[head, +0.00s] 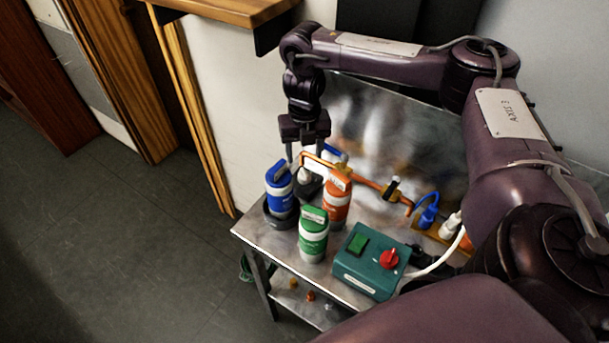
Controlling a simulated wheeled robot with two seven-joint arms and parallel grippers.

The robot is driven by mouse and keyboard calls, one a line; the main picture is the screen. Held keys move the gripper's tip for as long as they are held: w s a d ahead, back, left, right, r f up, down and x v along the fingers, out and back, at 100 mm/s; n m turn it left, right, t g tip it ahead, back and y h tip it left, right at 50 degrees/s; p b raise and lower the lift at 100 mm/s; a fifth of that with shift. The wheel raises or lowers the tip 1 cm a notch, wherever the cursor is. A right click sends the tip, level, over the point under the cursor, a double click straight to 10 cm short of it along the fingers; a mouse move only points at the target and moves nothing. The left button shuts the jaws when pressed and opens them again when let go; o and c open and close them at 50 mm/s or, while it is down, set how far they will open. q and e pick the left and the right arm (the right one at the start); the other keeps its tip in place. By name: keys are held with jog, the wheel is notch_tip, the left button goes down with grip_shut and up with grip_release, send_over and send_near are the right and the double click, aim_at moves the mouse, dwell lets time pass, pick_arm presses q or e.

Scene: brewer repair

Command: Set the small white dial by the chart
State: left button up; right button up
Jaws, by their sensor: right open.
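My right gripper (304,162) points down over the back left of the metal bench, with its two fingers apart. A small white rounded part (304,176) on a dark base shows just below and between the fingertips. It may be the small white dial, but it is too small to read any mark or setting. I cannot tell whether the fingers touch it. No chart can be made out in this view. My left gripper is not in view.
Blue (280,190), orange (337,200) and green (313,234) bottles stand close in front of the gripper. An orange pipe (350,176) runs behind them. A teal box (371,262) with a red knob sits at the front right. A wooden shelf (226,10) overhangs above left.

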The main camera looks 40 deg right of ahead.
aim_at(305, 172)
jog(key=f, duration=0.2)
jog(key=shift+s+f+b, duration=0.2)
jog(key=shift+f+b, duration=0.1)
jog(key=shift+b, duration=0.05)
jog(key=shift+w+f+p, duration=0.1)
jog(key=shift+f+p, duration=0.65)
jog(key=shift+f, duration=1.5)
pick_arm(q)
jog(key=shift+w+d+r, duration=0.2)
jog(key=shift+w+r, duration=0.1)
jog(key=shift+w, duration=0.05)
pick_arm(e)
jog(key=c, duration=1)
jog(key=shift+o, duration=0.2)
